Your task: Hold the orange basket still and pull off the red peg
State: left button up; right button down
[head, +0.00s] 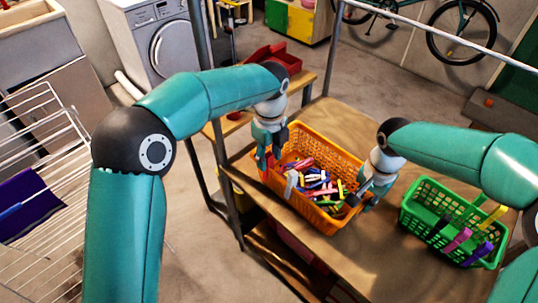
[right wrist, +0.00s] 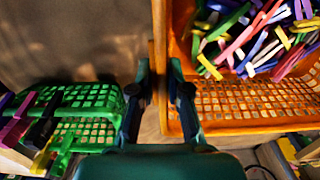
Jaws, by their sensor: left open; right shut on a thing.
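The orange basket (head: 330,147) stands on the wooden table, full of mixed coloured pegs (head: 318,187). It also shows in the right wrist view (right wrist: 235,100). My right gripper (head: 365,190) is at the basket's right side, shut on its wall; in the right wrist view the fingers (right wrist: 160,90) sit either side of the wall's edge. My left gripper (head: 268,157) is open, pointing down at the basket's far left rim. Reddish pegs (head: 303,163) lie in the pile near it.
A green basket (head: 420,203) stands right of the orange one, with yellow, pink, purple and dark pegs on its rim. A metal post (head: 225,150) rises at the table's left. A red bin (head: 275,60) sits on a shelf behind. A wire rack (head: 45,140) stands left.

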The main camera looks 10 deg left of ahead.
pick_arm(q)
grip_shut()
jog(key=shift+r, duration=4.25)
pick_arm(e)
jog(key=c, duration=1.1)
grip_release()
jog(key=shift+o, duration=0.2)
jog(key=shift+r, duration=0.1)
